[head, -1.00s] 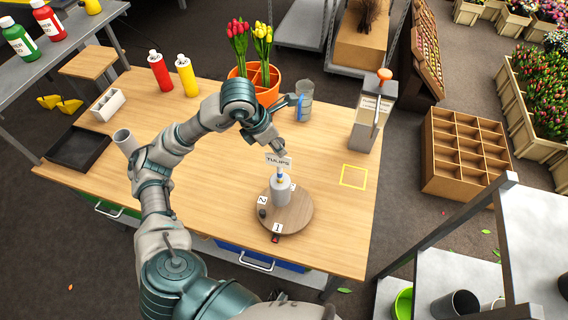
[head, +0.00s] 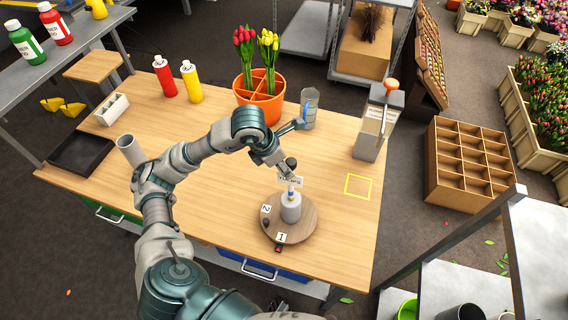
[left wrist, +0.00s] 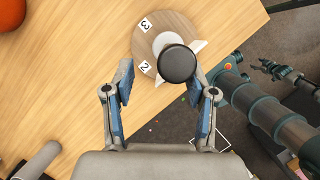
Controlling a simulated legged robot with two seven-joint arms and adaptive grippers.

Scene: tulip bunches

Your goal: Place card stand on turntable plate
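The card stand (head: 291,206) stands upright on the round wooden turntable plate (head: 306,228), near its middle. It shows a light cylindrical body, a blue band, a small TULIPS card (head: 290,182) and a black knob (head: 291,162) on top. In the left wrist view the black knob (left wrist: 178,64) hides most of the stand, over the numbered plate (left wrist: 183,22). My left gripper (head: 298,143) is open and empty, its blue-padded fingers spread apart.
An orange pot (head: 259,105) with tulips and a glass (head: 313,108) stand behind the gripper. Red (head: 165,77) and yellow (head: 191,83) bottles are further left. A dispenser (head: 370,125) and a yellow square outline (head: 358,186) are at right. The table right of the plate is clear.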

